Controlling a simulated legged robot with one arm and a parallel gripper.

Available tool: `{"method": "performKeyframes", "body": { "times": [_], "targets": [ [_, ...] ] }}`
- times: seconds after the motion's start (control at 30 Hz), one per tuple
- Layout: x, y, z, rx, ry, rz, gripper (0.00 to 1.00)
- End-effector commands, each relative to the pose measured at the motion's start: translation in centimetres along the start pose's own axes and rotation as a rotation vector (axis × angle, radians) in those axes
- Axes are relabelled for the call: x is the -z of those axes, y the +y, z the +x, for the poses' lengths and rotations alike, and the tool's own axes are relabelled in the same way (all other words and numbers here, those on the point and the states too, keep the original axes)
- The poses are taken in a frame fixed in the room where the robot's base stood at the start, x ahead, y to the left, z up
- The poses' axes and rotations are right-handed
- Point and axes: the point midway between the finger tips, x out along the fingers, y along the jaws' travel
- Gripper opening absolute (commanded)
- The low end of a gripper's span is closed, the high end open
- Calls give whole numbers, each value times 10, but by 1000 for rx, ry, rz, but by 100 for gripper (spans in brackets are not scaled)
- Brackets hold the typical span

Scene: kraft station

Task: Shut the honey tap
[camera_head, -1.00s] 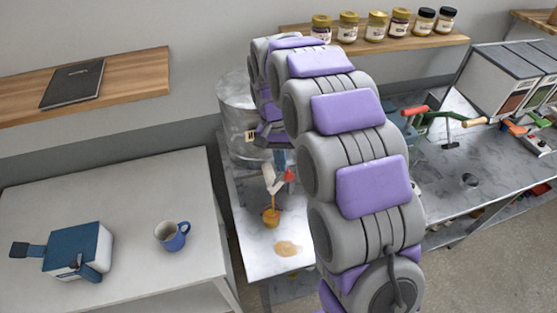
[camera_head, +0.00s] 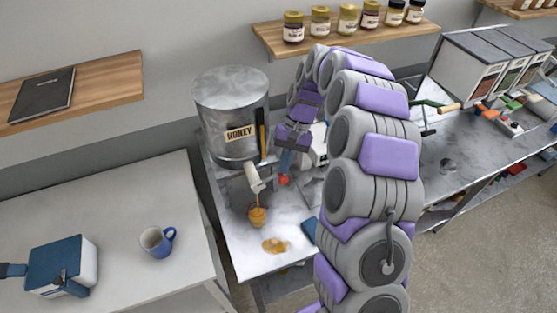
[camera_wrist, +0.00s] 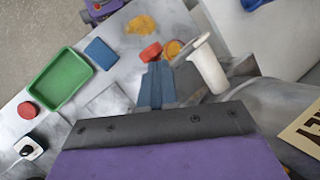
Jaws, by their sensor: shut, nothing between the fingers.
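The grey metal honey tank (camera_head: 232,118) stands on the steel table with a "HONEY" label. Its pale tap (camera_head: 254,178) projects from the lower front; the spout also shows in the wrist view (camera_wrist: 208,70). Amber honey runs from the spout towards a small jar (camera_head: 257,217). My gripper (camera_head: 285,168) is shut and empty, pointing down just right of the tap. Its blue fingertips show in the wrist view (camera_wrist: 155,68), close to the spout and a red piece (camera_wrist: 150,52). Whether they touch either is unclear. I cannot tell whether the red piece belongs to the tap.
A honey puddle (camera_head: 275,246) lies in front of the jar. A blue block (camera_wrist: 101,53) and a green tray (camera_wrist: 45,92) lie nearby. A blue mug (camera_head: 157,241) stands on the left table. A shelf of jars (camera_head: 350,34) hangs behind my arm.

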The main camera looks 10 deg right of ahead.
Motion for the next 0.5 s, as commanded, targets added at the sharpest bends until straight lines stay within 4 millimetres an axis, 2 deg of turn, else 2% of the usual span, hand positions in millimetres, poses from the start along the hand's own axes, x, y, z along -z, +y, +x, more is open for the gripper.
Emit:
{"method": "performKeyframes", "body": {
  "times": [0.27,0.5],
  "targets": [
    [11,15,14,119,-63,-33,0],
    [16,21,21,115,-61,-36,0]
  ]
}}
